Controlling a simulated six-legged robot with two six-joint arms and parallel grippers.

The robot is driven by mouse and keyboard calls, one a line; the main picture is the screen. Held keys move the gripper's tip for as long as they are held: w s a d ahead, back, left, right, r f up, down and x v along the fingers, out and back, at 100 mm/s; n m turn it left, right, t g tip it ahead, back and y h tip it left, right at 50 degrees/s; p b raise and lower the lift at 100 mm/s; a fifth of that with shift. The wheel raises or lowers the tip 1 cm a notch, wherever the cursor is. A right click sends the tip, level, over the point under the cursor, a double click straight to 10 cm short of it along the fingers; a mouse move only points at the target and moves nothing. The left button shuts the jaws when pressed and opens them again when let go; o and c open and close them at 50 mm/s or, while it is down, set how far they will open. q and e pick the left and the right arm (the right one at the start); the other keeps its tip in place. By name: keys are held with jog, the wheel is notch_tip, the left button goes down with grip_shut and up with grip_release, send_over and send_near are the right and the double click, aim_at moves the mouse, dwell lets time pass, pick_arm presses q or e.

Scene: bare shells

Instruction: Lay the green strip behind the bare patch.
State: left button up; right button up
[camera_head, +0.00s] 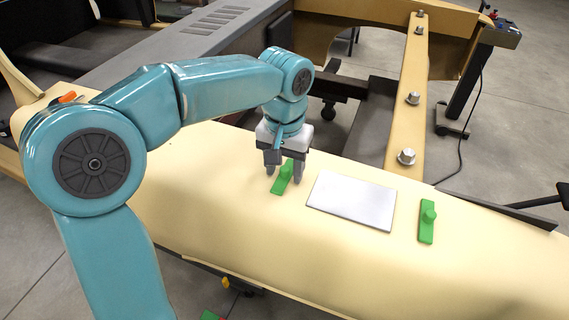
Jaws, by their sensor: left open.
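A green strip (281,182) with a raised knob lies on the cream shell (250,225), left of the bare patch. A second green strip (427,228) with a knob lies right of the patch. The bare patch (352,199) is a pale grey rectangle on the shell's top. My left gripper (284,172) points down over the left strip, its fingers open on either side of the knob. I cannot tell whether the fingers touch it. My right gripper is not in view.
A tan beam with metal knobs (407,157) runs behind the shell. A dark bar (500,212) lies along the shell's back right edge. A small green piece (210,315) shows at the bottom edge. The shell behind the patch is a narrow clear band.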

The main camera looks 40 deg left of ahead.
aim_at(284, 169)
pick_arm(q)
jog(key=shift+r, duration=0.35)
notch_tip(284, 169, up, 12)
jog(key=p, duration=0.2)
jog(key=shift+f, duration=0.15)
jog(key=shift+s, duration=0.15)
